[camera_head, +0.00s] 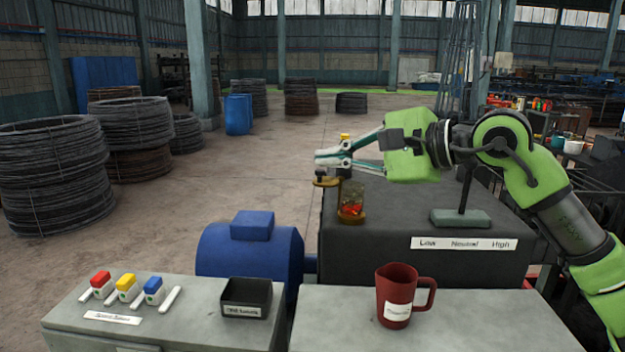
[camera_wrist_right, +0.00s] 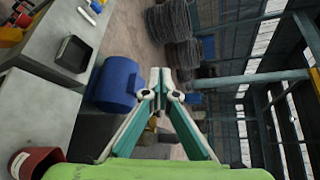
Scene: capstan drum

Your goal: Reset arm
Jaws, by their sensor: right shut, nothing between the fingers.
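My right gripper (camera_head: 322,158) reaches in from the right on its green arm, above the far left part of the dark machine housing (camera_head: 385,240). Its fingers are shut with nothing between them; the wrist view shows the tips together (camera_wrist_right: 160,76). A glass jar with red contents (camera_head: 351,205) stands on the housing below and slightly right of the fingers. A brass-coloured piece (camera_head: 326,182) shows just under the fingertips; I cannot tell whether they touch. My left gripper is not in view.
A red mug (camera_head: 397,297) stands on the grey front surface. A black tray (camera_head: 246,299) and red, yellow and blue switches (camera_head: 126,285) sit at left. A blue motor (camera_head: 215,255) is behind them. A dark post on a base (camera_head: 460,218) stands near the arm. Wire coils stand on open floor.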

